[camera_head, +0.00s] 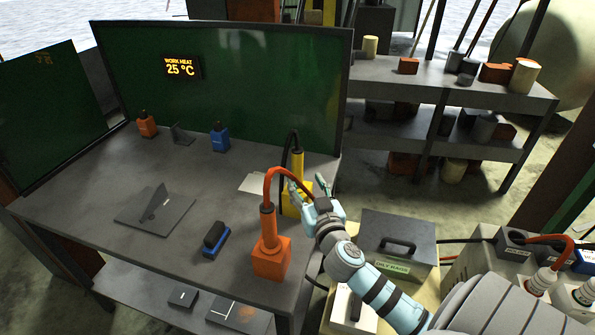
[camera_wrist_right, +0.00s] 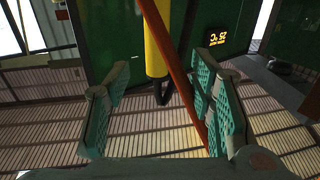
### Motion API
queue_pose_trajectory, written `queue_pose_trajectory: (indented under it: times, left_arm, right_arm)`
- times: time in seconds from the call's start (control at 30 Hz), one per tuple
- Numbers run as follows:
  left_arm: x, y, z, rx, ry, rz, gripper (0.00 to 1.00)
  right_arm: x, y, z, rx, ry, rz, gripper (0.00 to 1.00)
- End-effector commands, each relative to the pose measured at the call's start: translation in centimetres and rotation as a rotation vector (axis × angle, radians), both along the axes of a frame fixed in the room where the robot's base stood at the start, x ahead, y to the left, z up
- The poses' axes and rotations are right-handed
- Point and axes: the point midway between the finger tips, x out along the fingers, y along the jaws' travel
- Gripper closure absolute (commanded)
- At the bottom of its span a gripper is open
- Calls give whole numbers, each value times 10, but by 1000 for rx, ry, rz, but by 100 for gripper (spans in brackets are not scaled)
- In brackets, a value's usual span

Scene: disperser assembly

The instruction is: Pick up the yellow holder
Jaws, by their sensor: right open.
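The yellow holder (camera_head: 289,206) stands upright on the grey workbench, near its right edge. A yellow cylindrical tool (camera_head: 297,165) with a black cable rises from it. My right gripper (camera_head: 315,194) is open and empty beside the holder, on its right, and partly hides it. In the right wrist view a yellow cylinder (camera_wrist_right: 156,42) appears beyond the gap between the open fingers (camera_wrist_right: 160,108). An orange hose (camera_wrist_right: 168,52) crosses in front of the yellow cylinder, close to the right finger. I cannot tell whether the hose touches the finger. My left gripper is not in view.
An orange holder (camera_head: 271,259) with an orange tool and curved hose stands just in front of the yellow one. A blue-black block (camera_head: 215,240) and a dark plate (camera_head: 140,217) lie left. A grey rags box (camera_head: 418,249) stands right.

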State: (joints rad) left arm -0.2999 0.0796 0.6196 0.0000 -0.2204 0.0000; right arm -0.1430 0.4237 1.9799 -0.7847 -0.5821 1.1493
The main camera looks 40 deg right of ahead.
Motion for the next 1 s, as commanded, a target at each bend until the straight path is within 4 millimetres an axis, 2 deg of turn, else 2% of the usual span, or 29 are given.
queue_pose_trajectory:
  times: [0.1,0.27,0.47,0.7,0.77,1.0]
  left_arm:
    - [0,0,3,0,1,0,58]
    - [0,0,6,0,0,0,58]
    - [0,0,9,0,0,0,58]
    - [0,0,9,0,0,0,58]
    - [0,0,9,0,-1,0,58]
    - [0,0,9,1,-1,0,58]
  right_arm:
    - [25,-10,1,2,0,-3,50]
    - [44,-19,2,2,2,-3,50]
    - [77,-35,3,3,2,-3,50]
    - [83,-37,2,2,3,-2,50]
    - [83,-37,2,2,3,-2,58]
    - [83,-36,2,3,4,-2,97]
